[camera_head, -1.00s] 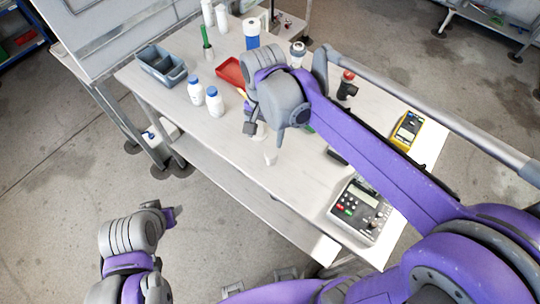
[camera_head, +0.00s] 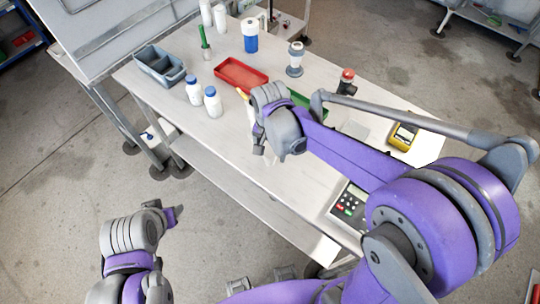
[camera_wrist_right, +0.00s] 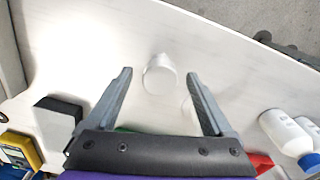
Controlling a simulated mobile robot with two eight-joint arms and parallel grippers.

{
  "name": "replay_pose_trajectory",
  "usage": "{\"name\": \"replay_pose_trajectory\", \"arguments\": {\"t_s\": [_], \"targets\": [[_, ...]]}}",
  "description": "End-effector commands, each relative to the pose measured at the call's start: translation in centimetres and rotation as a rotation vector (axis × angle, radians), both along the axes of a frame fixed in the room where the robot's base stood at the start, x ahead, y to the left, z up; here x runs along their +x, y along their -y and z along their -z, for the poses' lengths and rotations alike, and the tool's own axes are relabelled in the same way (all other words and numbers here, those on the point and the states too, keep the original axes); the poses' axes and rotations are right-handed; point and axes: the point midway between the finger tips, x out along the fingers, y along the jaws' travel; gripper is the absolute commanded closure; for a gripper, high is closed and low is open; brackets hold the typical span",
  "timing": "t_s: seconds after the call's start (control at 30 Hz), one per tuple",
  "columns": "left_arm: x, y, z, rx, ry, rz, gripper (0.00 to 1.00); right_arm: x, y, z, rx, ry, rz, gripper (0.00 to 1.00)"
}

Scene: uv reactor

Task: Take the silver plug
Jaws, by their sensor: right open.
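In the right wrist view a small pale, round-topped cylindrical piece (camera_wrist_right: 160,74), which looks like the silver plug, stands on the white table. It appears between the two fingertips of my right gripper (camera_head: 270,153), apart from both. That gripper is open and empty, pointing down over the table's near part. In the head view the piece is mostly hidden by the gripper. My left gripper (camera_head: 172,215) is off the table at lower left, and its jaw state is unclear.
The white table (camera_head: 225,145) holds two white bottles with blue caps (camera_head: 212,101), a grey-blue bin (camera_head: 160,66), a red tray (camera_head: 240,73), a green tray (camera_head: 310,105), a yellow meter (camera_head: 403,136) and a keypad device (camera_head: 348,205). The table's front-left strip is clear.

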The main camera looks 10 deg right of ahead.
Motion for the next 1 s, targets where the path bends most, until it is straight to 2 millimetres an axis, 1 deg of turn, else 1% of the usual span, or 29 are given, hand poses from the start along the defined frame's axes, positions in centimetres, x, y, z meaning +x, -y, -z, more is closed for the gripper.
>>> {"name": "replay_pose_trajectory", "arguments": {"t_s": [0.1,0.13,0.27,0.3,0.37,0.4,0.47,0.5,0.6,0.87,1.0], "targets": [[0.0,0.0,0.0,0.000,0.000,0.000,0.50,0.0,0.0,-0.1,0.000,0.000,0.000,0.14],[0.0,0.0,0.0,0.000,0.000,0.000,0.50,0.0,0.0,-0.1,0.000,0.000,0.000,0.17],[0.0,0.0,0.0,0.000,0.000,0.000,0.50,0.0,0.0,-0.1,0.000,0.000,0.000,0.41],[0.0,0.0,0.0,0.000,0.000,0.000,0.50,0.0,0.0,-0.1,0.000,0.000,0.000,0.48],[0.0,0.0,0.0,0.000,0.000,0.000,0.50,0.0,0.0,-0.1,0.000,0.000,0.000,0.59],[0.0,0.0,0.0,0.000,0.000,0.000,0.50,0.0,0.0,-0.1,0.000,0.000,0.000,0.66],[0.0,0.0,0.0,0.000,0.000,0.000,0.50,0.0,0.0,-0.1,0.000,0.000,0.000,0.77],[0.0,0.0,0.0,0.000,0.000,0.000,0.50,0.0,0.0,-0.1,0.000,0.000,0.000,0.84],[0.0,0.0,0.0,0.000,0.000,0.000,0.50,0.0,0.0,-0.1,0.000,0.000,0.000,1.00],[0.0,0.0,0.0,0.000,0.000,0.000,0.50,0.0,0.0,-0.2,0.000,0.000,0.000,1.00],[0.1,0.0,-0.1,0.000,0.001,0.000,0.50,0.0,0.0,-1.1,0.000,0.000,0.000,1.00]]}}
